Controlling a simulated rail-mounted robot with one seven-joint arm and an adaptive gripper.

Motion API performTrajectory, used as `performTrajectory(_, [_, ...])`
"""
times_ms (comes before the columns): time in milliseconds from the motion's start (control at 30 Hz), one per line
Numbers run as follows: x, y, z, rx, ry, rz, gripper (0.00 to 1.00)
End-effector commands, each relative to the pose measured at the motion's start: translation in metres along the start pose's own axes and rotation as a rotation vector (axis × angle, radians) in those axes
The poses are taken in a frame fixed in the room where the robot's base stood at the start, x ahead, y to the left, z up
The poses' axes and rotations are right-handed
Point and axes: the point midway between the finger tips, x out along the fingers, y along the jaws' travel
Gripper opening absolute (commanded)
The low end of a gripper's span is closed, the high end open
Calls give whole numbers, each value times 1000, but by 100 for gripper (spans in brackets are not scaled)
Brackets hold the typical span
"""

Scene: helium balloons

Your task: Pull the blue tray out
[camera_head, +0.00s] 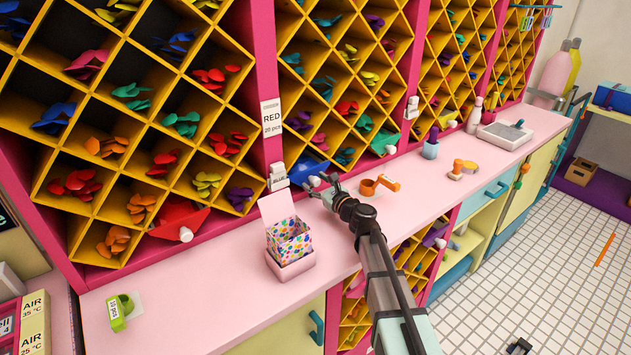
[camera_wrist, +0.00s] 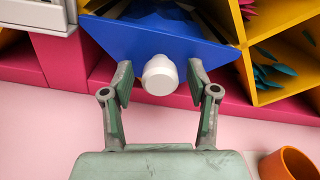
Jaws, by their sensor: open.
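The blue tray (camera_wrist: 155,42) sits in a bottom slot of the shelf, with its front facing my gripper. It has a round white knob (camera_wrist: 160,75). In the head view the blue tray (camera_head: 306,168) shows just behind my gripper (camera_head: 322,185), which partly hides it. In the wrist view my gripper (camera_wrist: 160,82) is open, with one finger on each side of the knob. The fingertips are level with the knob, with a small gap visible on both sides.
A polka-dot box (camera_head: 290,240) with a raised lid stands on the pink counter (camera_head: 210,290). An orange cup (camera_head: 368,187) is right of my gripper and also shows in the wrist view (camera_wrist: 288,165). A red tray (camera_head: 178,218) sits further left. The counter before the blue tray is clear.

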Motion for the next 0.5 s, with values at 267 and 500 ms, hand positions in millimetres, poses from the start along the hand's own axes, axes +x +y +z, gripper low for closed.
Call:
performTrajectory(267, [5, 0, 0, 0, 1, -1, 59])
performTrajectory(500, [5, 0, 0, -1, 1, -1, 13])
